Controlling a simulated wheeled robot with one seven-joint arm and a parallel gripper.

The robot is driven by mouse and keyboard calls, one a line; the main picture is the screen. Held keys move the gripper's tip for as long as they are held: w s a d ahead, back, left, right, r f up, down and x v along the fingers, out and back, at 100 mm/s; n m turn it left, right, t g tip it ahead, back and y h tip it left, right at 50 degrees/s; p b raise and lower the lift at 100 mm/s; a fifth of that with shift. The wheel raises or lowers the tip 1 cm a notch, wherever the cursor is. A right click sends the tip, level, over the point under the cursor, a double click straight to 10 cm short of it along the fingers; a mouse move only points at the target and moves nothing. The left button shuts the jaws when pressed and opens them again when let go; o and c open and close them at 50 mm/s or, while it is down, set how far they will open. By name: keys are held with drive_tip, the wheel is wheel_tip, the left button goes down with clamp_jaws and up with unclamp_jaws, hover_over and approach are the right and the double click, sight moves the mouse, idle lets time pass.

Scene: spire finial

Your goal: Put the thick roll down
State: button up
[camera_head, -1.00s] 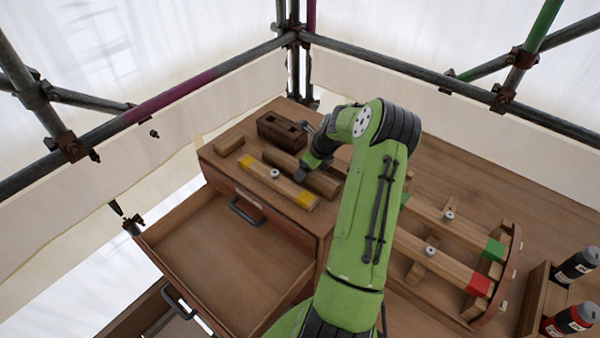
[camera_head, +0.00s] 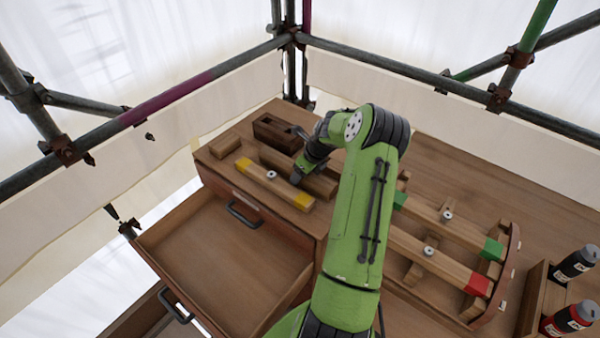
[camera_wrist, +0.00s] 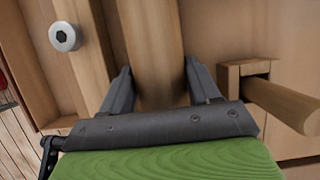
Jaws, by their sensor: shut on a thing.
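The thick roll (camera_head: 323,186) is a plain brown wooden cylinder, lying level at the cabinet top behind a bar with yellow ends (camera_head: 273,178). My gripper (camera_head: 306,170) comes down over it from the right. In the wrist view the roll (camera_wrist: 150,35) runs between the two fingers of my gripper (camera_wrist: 157,78), which are shut on it. The arm and fingers hide part of the roll. I cannot tell whether its underside touches the wood below.
A slotted wooden block (camera_head: 277,131) stands behind the roll, and a small wooden piece (camera_head: 225,146) lies at left. An open drawer (camera_head: 215,255) juts out in front. Bars with green and red ends (camera_head: 478,286) lie at right, near two spray cans (camera_head: 572,264).

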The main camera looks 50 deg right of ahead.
wheel_tip(320, 180, up, 10)
drive_tip(key=shift+f+p, duration=0.2)
drive_tip(key=shift+p, duration=0.55)
